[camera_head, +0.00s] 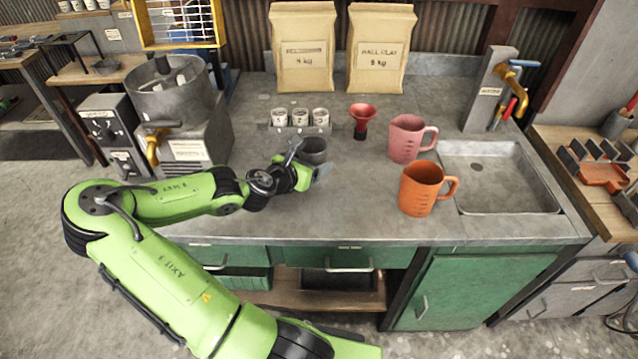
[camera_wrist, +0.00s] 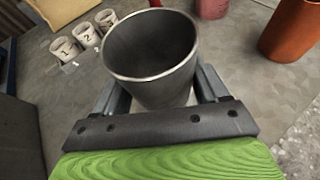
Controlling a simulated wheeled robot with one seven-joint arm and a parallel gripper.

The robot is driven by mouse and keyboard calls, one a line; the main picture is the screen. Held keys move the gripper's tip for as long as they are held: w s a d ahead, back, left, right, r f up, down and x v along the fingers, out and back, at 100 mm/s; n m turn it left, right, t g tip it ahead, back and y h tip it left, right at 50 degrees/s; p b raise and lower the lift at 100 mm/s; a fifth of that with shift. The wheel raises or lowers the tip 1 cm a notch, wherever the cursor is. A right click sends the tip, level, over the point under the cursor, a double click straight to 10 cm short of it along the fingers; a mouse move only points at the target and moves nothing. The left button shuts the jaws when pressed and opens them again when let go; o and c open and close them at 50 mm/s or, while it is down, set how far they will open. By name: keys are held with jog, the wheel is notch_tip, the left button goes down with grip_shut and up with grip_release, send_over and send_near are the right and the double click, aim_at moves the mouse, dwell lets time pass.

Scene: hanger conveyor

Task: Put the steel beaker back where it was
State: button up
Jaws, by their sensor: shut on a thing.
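The steel beaker (camera_head: 313,150) is a dark grey, open-topped cup, upright at the middle of the grey worktop. In the wrist view the beaker (camera_wrist: 152,62) stands between the two fingers, its open mouth facing the camera and its inside looking empty. My gripper (camera_head: 308,172) reaches it from the left and front and is shut on its sides; the gripper also shows in the wrist view (camera_wrist: 160,98). My gripper hides the lower part of the beaker, so I cannot tell whether its base touches the worktop.
Numbered white cups (camera_head: 299,117) stand in a rack behind the beaker. A red funnel (camera_head: 362,115), a pink jug (camera_head: 406,139) and an orange jug (camera_head: 420,190) stand to the right, before the sink (camera_head: 497,208). A mixer machine (camera_head: 178,100) is at left. The front worktop is clear.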

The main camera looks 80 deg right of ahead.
aim_at(311, 197)
jog(key=f+b, duration=0.2)
jog(key=f, duration=0.2)
jog(key=f+b, duration=0.2)
jog(key=f, duration=0.3)
jog(key=shift+w+a+f, duration=0.15)
jog(key=shift+a, duration=0.05)
jog(key=o, duration=1.2)
jog(key=shift+o, duration=0.2)
jog(key=shift+w+a+r+p, duration=0.15)
jog(key=shift+a+r+p, duration=0.1)
jog(key=shift+r+p, duration=0.1)
jog(key=p+v, duration=0.2)
jog(key=v, duration=0.9)
jog(key=shift+a+r+p, duration=0.1)
jog(key=shift+a+p, duration=0.1)
jog(key=shift+p, duration=0.1)
